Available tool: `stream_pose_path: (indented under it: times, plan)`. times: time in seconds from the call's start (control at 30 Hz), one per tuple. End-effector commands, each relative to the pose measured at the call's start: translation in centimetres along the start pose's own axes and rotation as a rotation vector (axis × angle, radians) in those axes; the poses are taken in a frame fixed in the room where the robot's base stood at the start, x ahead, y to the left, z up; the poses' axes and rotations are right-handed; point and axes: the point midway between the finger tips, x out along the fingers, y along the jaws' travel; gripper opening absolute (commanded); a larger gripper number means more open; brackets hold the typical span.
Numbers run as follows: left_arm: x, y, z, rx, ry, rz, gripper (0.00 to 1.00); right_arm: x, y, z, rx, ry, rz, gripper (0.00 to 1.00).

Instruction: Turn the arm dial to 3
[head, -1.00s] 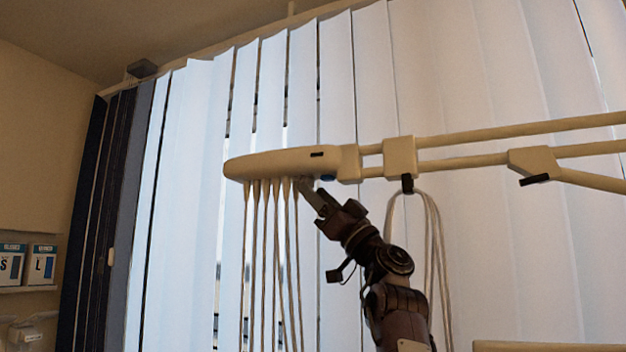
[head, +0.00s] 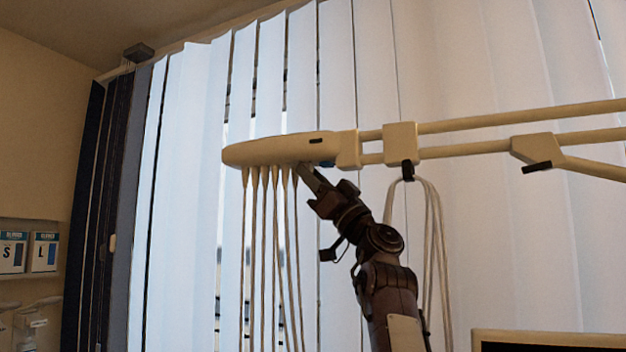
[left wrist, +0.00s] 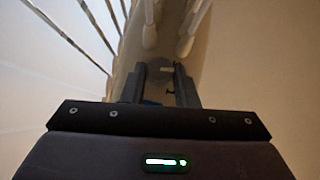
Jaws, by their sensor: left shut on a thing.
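The cream instrument arm head (head: 275,149) hangs across the middle of the head view, with several hoses below it. My left gripper (head: 304,170) reaches up from below and touches its underside, left of a small blue part (head: 327,164). In the left wrist view, my left gripper (left wrist: 161,80) has its two fingers either side of a small grey dial (left wrist: 160,69) under the arm head and is shut on it. The dial is hidden in the head view, and I cannot read its setting. My right gripper is not in view.
Cream hoses (head: 270,245) hang close to the left of my gripper. A looped hose (head: 435,250) hangs to its right from the support bars (head: 500,147). Vertical blinds (head: 180,200) stand behind. A screen's top edge (head: 550,337) shows at lower right.

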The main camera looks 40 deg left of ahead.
Motion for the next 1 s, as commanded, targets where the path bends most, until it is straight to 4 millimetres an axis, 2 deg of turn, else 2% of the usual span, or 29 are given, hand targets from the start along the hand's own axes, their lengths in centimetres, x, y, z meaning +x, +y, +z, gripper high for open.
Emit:
stream_pose_path:
  times: [0.1, 0.3, 0.5, 0.8, 0.83, 0.97, 1.0]
  plan:
    - [-0.5, -0.3, 0.4, -0.062, 0.005, 0.062, 0.04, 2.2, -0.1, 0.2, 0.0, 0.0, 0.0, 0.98]
    - [-0.3, -0.7, 0.3, -0.197, 0.004, 0.196, 0.04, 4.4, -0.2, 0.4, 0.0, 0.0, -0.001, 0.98]
    - [-0.1, -0.7, 0.1, -0.262, 0.0, 0.263, 0.04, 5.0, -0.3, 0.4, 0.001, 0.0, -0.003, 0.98]
    - [0.0, -0.6, 0.1, -0.265, -0.002, 0.267, 0.04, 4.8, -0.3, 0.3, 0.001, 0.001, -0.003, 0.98]
    - [0.0, -0.6, 0.1, -0.265, -0.001, 0.267, 0.31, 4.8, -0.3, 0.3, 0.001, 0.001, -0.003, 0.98]
    - [0.0, -0.6, 0.1, -0.265, -0.001, 0.266, 0.48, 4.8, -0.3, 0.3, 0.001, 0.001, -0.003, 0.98]
    - [0.0, -0.6, 0.1, -0.265, -0.001, 0.266, 0.49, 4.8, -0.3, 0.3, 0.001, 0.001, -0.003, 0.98]
